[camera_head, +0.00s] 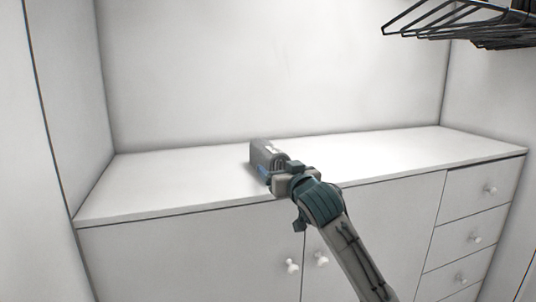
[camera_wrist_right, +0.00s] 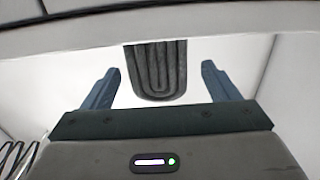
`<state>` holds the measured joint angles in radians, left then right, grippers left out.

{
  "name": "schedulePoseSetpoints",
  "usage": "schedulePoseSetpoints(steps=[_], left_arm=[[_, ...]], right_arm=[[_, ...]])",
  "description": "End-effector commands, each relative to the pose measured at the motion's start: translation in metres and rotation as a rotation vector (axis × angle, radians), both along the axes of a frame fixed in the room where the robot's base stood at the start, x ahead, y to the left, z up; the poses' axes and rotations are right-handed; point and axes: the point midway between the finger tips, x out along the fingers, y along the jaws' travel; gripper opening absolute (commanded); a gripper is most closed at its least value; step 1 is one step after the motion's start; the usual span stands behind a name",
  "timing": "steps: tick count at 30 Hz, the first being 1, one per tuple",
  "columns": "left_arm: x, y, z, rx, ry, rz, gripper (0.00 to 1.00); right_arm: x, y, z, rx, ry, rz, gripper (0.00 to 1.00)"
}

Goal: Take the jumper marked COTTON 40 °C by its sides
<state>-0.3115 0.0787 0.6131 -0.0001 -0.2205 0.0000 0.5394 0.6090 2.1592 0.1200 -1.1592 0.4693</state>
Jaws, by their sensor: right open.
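A grey folded jumper (camera_head: 262,150) lies on the white counter, left of the middle in the head view. A small pale patch shows on it, too small to read. In the right wrist view the jumper (camera_wrist_right: 157,75) appears as a dark grey folded bundle with its layered end towards me. My right gripper (camera_head: 272,170) is at the jumper's near end and partly hides it. Its two blue fingers are open, one on each side of the jumper in the wrist view, with a gap on both sides. No contact shows. My left gripper is in neither view.
The counter top (camera_head: 400,153) is otherwise clear on both sides, with walls behind and at both ends. A black wire rack (camera_head: 450,20) hangs at the upper right. Below the counter are doors and drawers with white knobs (camera_head: 292,266).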

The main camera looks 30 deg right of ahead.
Motion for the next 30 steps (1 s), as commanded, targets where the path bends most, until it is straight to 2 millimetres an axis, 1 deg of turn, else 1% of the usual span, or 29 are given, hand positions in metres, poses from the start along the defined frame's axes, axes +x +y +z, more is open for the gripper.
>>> schedulePoseSetpoints(steps=[2,5,9,13,17,23,24,29,30], left_arm=[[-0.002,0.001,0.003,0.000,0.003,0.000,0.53],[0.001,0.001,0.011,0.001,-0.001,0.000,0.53],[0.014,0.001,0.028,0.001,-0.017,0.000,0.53],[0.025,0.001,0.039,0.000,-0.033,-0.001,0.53],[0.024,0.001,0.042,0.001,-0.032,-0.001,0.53],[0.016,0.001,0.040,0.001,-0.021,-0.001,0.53],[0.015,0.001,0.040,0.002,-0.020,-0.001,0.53],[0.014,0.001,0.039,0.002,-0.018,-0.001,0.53],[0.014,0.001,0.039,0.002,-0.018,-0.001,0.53]], right_arm=[[0.005,-0.001,0.001,0.000,0.000,0.000,0.82],[0.012,-0.003,0.002,0.000,0.002,0.000,0.82],[0.029,-0.008,0.001,0.002,0.005,-0.001,0.82],[0.045,-0.011,0.000,0.003,0.003,0.000,0.82],[0.054,-0.013,-0.003,0.000,0.002,0.000,0.82],[0.055,-0.014,-0.004,-0.001,0.000,0.000,0.82],[0.055,-0.014,-0.004,-0.001,0.000,0.000,0.80],[0.054,-0.013,-0.004,-0.001,0.000,0.000,0.48],[0.054,-0.013,-0.004,-0.001,0.000,0.000,0.41]])
